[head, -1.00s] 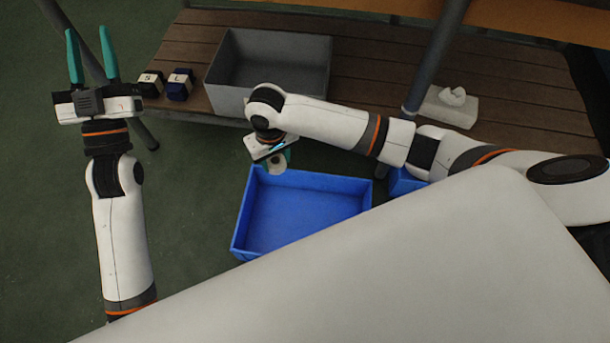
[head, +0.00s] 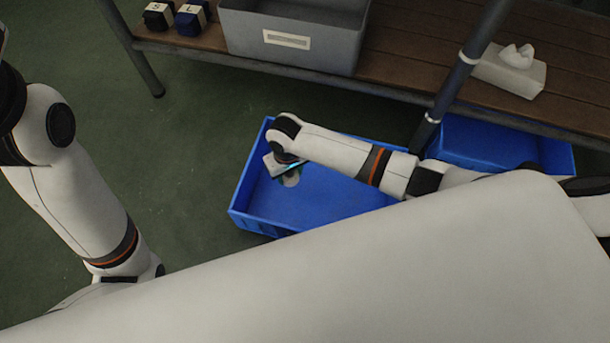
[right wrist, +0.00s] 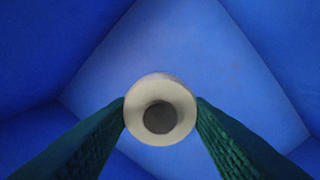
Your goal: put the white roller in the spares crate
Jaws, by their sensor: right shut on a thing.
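The white roller (right wrist: 161,110) is a pale cylinder with a dark hole in its end, seen end-on in the right wrist view. My right gripper (right wrist: 161,122) is shut on it with green fingers on either side. In the head view the roller (head: 291,180) shows small under the right gripper (head: 288,170), over the left part of an open blue crate (head: 250,215). The crate's blue floor and walls fill the right wrist view behind the roller; I cannot tell its height above the floor. My left arm is at the left edge, its fingers out of frame.
A grey bin (head: 290,55) with a blank-looking label stands on a wooden shelf. Another blue crate (head: 480,145) lies right, past a metal post (head: 450,90).

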